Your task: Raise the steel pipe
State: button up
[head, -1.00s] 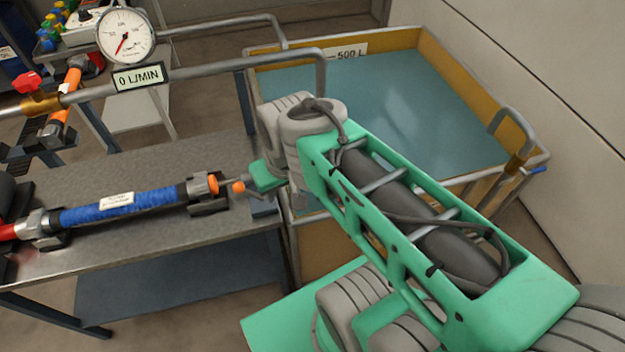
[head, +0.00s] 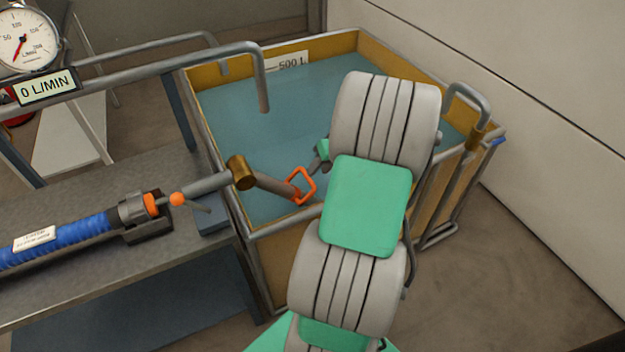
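A short steel pipe (head: 272,184) runs from a brass joint (head: 241,172) out over the near left rim of the water tank. An orange loop handle (head: 302,185) is at its free end. The brass joint sits on a grey pipe (head: 207,184) beside the orange-ended blue hose (head: 75,237). My gripper (head: 318,164) is just beyond and right of the orange loop, above the water. My arm hides most of it. I cannot tell whether its fingers touch the loop or are open.
The yellow-walled tank (head: 205,105) with blue water carries a 500 L label. A bent steel outlet pipe (head: 264,85) hangs over it. Another hooked pipe (head: 470,105) stands at its right rim. The flow gauge display (head: 46,88) reads 0 L/MIN. Floor at right is clear.

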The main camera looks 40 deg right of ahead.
aim_at(310, 179)
jog(key=x, duration=0.5)
jog(key=shift+c, duration=0.2)
grip_shut()
dwell(1.0)
